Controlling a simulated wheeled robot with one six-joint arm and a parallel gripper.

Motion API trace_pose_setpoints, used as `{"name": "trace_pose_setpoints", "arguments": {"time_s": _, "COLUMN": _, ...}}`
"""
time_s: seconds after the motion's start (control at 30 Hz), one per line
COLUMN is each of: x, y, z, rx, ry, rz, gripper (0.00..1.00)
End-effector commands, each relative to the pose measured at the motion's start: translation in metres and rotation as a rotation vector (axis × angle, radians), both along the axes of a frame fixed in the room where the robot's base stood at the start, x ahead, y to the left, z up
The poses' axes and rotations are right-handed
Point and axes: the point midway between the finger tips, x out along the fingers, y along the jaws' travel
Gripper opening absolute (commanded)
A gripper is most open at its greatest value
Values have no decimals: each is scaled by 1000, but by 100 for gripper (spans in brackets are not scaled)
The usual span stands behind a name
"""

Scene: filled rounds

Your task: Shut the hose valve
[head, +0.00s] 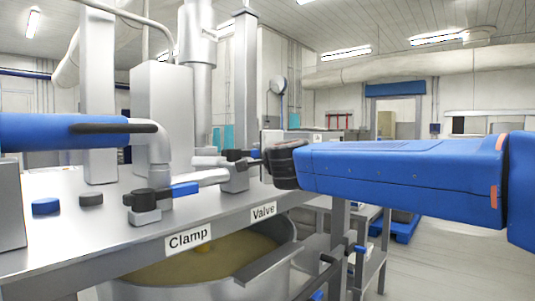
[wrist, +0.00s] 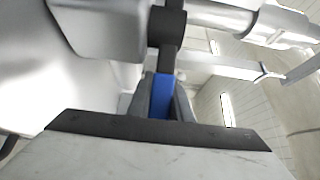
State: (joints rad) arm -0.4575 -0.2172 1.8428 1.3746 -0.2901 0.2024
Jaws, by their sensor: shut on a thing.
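The hose valve (head: 235,177) is a grey block with a dark top on the steel bench, behind the "Valve" label (head: 264,212). My gripper (head: 262,162) reaches it from the right, at the end of my blue arm. In the wrist view, my gripper (wrist: 161,103) is shut on the valve's blue handle (wrist: 162,88), one finger on each side. The handle runs to a dark hub (wrist: 166,28). In the head view the handle is mostly hidden by my gripper, so its angle to the pipe is hard to tell.
A similar fitting with a blue lever (head: 185,189) stands left of the valve, behind the "Clamp" label (head: 190,238). A blue hose (head: 60,131) joins a bent grey pipe (head: 158,150) above it. A vat of yellowish liquid (head: 195,260) sits below the bench edge.

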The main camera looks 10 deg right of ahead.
Motion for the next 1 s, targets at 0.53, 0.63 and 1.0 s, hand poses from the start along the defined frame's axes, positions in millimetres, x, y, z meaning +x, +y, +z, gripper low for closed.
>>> {"name": "trace_pose_setpoints", "arguments": {"time_s": 0.53, "x": -9, "y": 2, "z": -3, "rx": 0, "ry": 6, "rz": -117, "gripper": 0}}
{"name": "trace_pose_setpoints", "arguments": {"time_s": 0.63, "x": -12, "y": 2, "z": -3, "rx": 0, "ry": 6, "rz": -152, "gripper": 0}}
{"name": "trace_pose_setpoints", "arguments": {"time_s": 1.0, "x": -29, "y": 3, "z": -3, "rx": -1, "ry": 8, "rz": -375, "gripper": 0}}
